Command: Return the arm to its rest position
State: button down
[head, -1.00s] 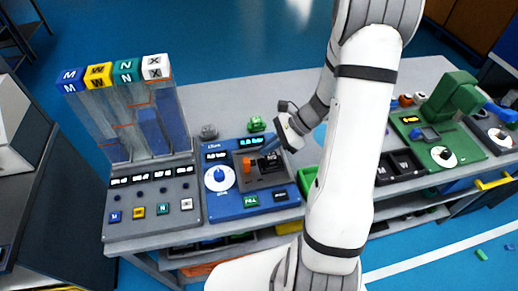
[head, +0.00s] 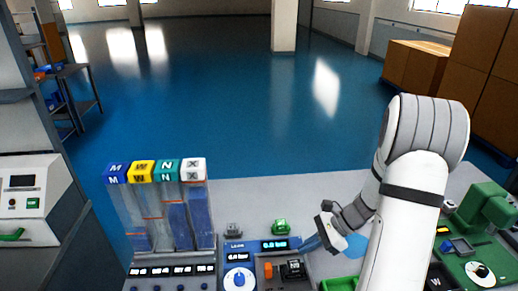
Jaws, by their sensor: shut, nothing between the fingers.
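My gripper (head: 318,242) is at the end of my white arm, low in the head view, right of the middle. It hangs above the back right edge of the blue panel (head: 262,246). Its fingers look closed, with nothing seen between them. The arm's large white links stand upright on the right and hide part of the bench behind them.
A grey bench (head: 260,195) runs across the bottom. Clear dispensers with M, W, N and X blocks (head: 155,171) stand at left. A small green object (head: 280,227) lies near the gripper. A green machine (head: 485,208) stands at right. Blue floor beyond is clear.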

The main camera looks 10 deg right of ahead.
jog(key=s+a+r+n+t+h, duration=0.1)
jog(key=s+a+r+n+h, duration=0.2)
jog(key=s+r+n, duration=0.4)
jog(key=s+a+r+n+t+h, duration=0.2)
jog(key=s+r+n+h, duration=0.4)
jog(key=r+n, duration=0.5)
jog(key=shift+s+a+r+n+h, duration=0.35)
jog(key=shift+s+a, duration=0.15)
jog(key=shift+a, duration=0.25)
